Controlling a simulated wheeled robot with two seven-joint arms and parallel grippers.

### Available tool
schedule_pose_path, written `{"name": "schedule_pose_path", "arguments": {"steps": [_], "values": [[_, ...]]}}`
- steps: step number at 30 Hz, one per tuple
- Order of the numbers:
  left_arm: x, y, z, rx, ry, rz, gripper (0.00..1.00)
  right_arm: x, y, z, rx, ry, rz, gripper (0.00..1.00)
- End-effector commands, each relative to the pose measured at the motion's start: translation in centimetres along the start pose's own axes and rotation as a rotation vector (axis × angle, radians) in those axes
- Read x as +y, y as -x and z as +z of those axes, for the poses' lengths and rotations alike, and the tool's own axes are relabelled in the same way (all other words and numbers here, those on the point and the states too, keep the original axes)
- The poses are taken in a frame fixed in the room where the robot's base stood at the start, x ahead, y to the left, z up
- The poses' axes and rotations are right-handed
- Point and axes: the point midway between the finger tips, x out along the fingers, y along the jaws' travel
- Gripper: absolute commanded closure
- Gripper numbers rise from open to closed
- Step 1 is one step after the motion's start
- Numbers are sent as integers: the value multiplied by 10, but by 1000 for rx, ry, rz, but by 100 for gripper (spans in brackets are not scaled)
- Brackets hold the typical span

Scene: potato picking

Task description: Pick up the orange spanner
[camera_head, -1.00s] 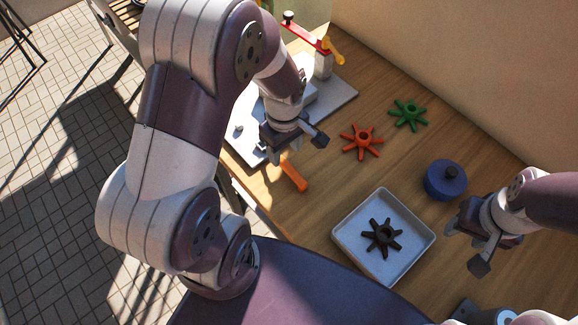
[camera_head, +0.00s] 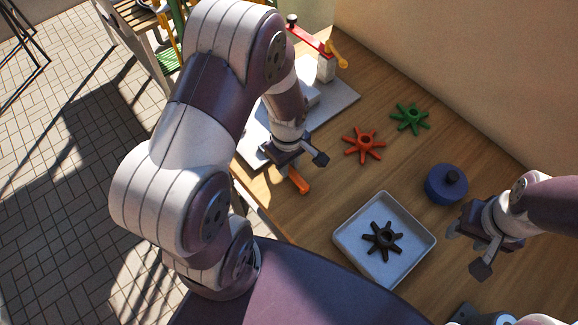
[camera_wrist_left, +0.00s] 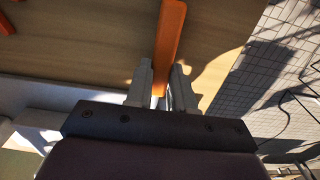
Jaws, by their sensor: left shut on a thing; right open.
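The orange spanner (camera_head: 299,181) lies at the left edge of the wooden table, its near end sticking out below my left gripper. My left gripper (camera_head: 291,167) is low over the table and shut on the spanner. In the left wrist view the spanner (camera_wrist_left: 169,45) runs up from between the two fingers (camera_wrist_left: 161,88), and its far end is cut off by the frame. I cannot tell whether the spanner touches the table. My right gripper (camera_head: 467,246) is open and empty at the right, beyond the white tray.
The white tray (camera_head: 354,248) holds a dark star-shaped part (camera_head: 383,239). A grey base plate (camera_head: 343,96) with a red-armed fixture lies behind my left gripper.

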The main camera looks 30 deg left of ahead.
Motion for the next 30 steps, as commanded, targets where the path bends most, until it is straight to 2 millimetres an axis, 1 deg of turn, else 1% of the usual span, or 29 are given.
{"name": "schedule_pose_path", "arguments": {"steps": [5, 8, 11, 14, 21, 24, 26, 27, 29, 30], "values": [[1, 9, 0, 1, 0, 3, 100, 0, -1, 0, 0, 0, 0, 52], [1, 22, 0, 2, 0, 4, 100, 0, -3, 0, 0, 0, 0, 52], [1, 41, -1, 3, 0, 5, 100, 0, -5, 1, 0, 0, 0, 52], [10, 53, 21, 2, -8, 4, 100, 0, -8, 1, 0, 0, 0, 52], [31, 86, 73, 1, -7, 4, 100, 0, -16, 2, 0, 0, 0, 52], [38, 98, 91, 0, -6, 3, 100, 0, -18, 2, 0, 0, 0, 52], [41, 104, 98, 0, -3, 2, 100, 0, -18, 2, 0, 0, 0, 52], [42, 110, 100, -3, 2, 2, 100, 0, -15, 2, 0, 0, 0, 52], [40, 120, 99, -12, 21, 0, 100, 0, -3, 0, 0, 0, 0, 52], [36, 126, 96, -17, 42, -3, 100, 0, 10, -1, 0, 0, 0, 52]]}}
